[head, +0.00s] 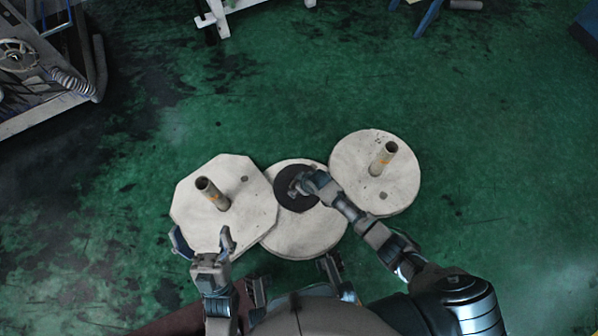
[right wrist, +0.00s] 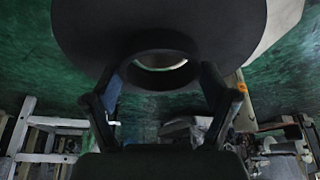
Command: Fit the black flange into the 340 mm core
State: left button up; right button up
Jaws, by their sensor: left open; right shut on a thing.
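The black flange (head: 296,203) is a dark disc over the middle round pale plate in the head view. My right gripper (head: 300,184) is shut on it. In the right wrist view the flange (right wrist: 215,30) fills the top, and the fingers grip both sides of its ring-shaped collar (right wrist: 160,68). Two cores stand upright as short tubes: the left core (head: 208,188) on an octagonal plate and the right core (head: 384,158) on a round one. I cannot tell which is the 340 mm core. My left gripper (head: 203,243) is open and empty, over the left plate's front edge.
The octagonal plate (head: 245,200), middle plate (head: 305,240) and right plate (head: 350,160) lie close together on the green floor. A machine with a hose (head: 70,80) stands at the far left. White (head: 225,15) and blue (head: 430,15) stands are at the back. Floor behind the plates is clear.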

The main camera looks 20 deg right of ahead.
pick_arm(q)
jog(key=shift+w+f+b, duration=0.15)
jog(key=shift+f+b, duration=0.85)
jog(key=shift+f, duration=0.5)
pick_arm(e)
jog(key=shift+f, duration=1.85)
jog(key=o, duration=1.1)
jog(key=v, duration=1.2)
jog(key=shift+a, duration=0.1)
